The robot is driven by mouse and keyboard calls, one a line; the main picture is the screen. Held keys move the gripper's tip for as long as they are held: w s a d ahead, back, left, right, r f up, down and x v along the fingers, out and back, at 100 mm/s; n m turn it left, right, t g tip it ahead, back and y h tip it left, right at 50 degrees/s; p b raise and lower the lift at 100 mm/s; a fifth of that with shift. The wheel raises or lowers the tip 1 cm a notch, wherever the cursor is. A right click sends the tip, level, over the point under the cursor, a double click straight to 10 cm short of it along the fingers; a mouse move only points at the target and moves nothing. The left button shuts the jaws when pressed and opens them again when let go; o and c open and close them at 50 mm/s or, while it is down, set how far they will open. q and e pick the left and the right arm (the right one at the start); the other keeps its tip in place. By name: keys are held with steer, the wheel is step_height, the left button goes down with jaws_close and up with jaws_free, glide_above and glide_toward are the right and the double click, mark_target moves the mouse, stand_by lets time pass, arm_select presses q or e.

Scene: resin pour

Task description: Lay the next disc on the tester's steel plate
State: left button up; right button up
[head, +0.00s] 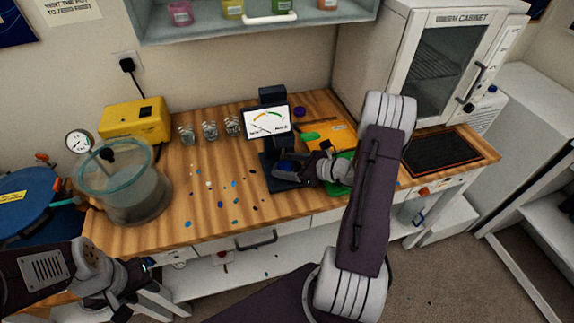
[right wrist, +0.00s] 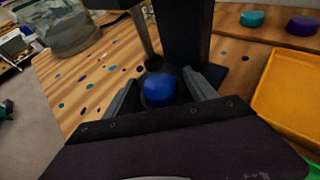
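The tester (head: 268,122) stands mid-bench with a dial screen and a dark base. My right gripper (head: 290,168) reaches in low over that base from the right. In the right wrist view a blue disc (right wrist: 159,89) lies between the fingers of my right gripper (right wrist: 160,82), below the tester's dark column (right wrist: 186,35). Narrow gaps seem to show between disc and fingers, so the gripper looks open around it. The plate under the disc is mostly hidden. My left gripper (head: 125,290) is low at the left, away from the bench top; its fingers are unclear.
A yellow-orange tray (right wrist: 290,95) and a green tray (head: 343,160) lie right of the tester. A purple disc (right wrist: 303,26) and a teal disc (right wrist: 252,18) sit behind. Small cups (head: 210,130), a clear pot (head: 125,190) and a yellow box (head: 135,120) stand left. Coloured spots dot the bench.

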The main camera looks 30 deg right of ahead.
steer(key=shift+s+d+r, duration=0.15)
steer(key=shift+s+r, duration=0.1)
steer(key=shift+s, duration=0.05)
steer(key=shift+r+p, duration=0.3)
steer(key=shift+p, duration=0.1)
steer(key=v, duration=1.1)
steer(key=shift+s+d+b, duration=0.1)
steer(key=shift+s+b, duration=0.2)
steer(key=shift+b, duration=0.05)
steer(key=s+a+n+g, duration=0.1)
steer(key=a+n+g, duration=0.1)
steer(key=a, duration=0.2)
steer(key=s+a+f+n+g+y, duration=0.1)
steer(key=a+n+g, duration=0.1)
steer(key=a+n, duration=0.1)
steer(key=s+a+f+n+g, duration=0.1)
steer(key=a+n+g, duration=0.2)
steer(key=a, duration=0.1)
steer(key=shift+s+a+f+y, duration=0.15)
steer(key=shift+s+a+y, duration=0.15)
steer(key=s+a+n+g+h, duration=0.1)
steer(key=s+a+n+h, duration=0.1)
steer(key=n, duration=0.8)
steer(key=s+a+n+g+h, duration=0.2)
steer(key=n+h, duration=0.4)
steer(key=n, duration=0.5)
steer(key=shift+s+a+f+n+h, duration=0.3)
steer(key=shift+s+a, duration=0.2)
steer(key=shift+a, duration=0.55)
